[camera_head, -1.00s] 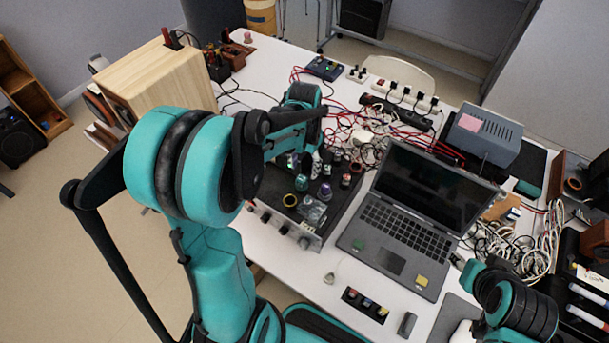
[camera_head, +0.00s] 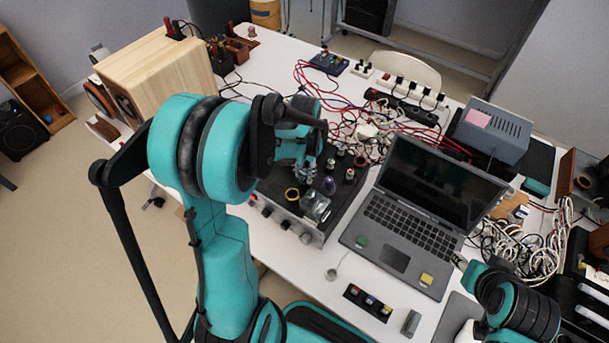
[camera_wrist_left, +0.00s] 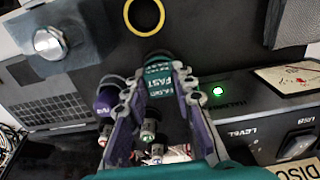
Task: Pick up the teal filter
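The teal filter shows in the left wrist view (camera_wrist_left: 158,74), with lettering that reads FAST. It stands among small parts on a dark, flat-topped device (camera_head: 340,206). My left gripper (camera_wrist_left: 160,70) has one fingertip on each side of the filter, very close to it. I cannot tell whether the pads touch it. In the head view my left gripper (camera_head: 305,172) reaches down over the device and hides most of the filter. My right arm is at the lower right, and its fingers do not show clearly.
A yellow ring (camera_head: 292,194) and a purple part (camera_head: 328,185) are close to the left gripper; the purple part is beside one finger in the left wrist view (camera_wrist_left: 107,100). An open laptop (camera_head: 415,215) stands right of the device. A wooden speaker (camera_head: 165,75) and tangled cables (camera_head: 340,110) lie behind.

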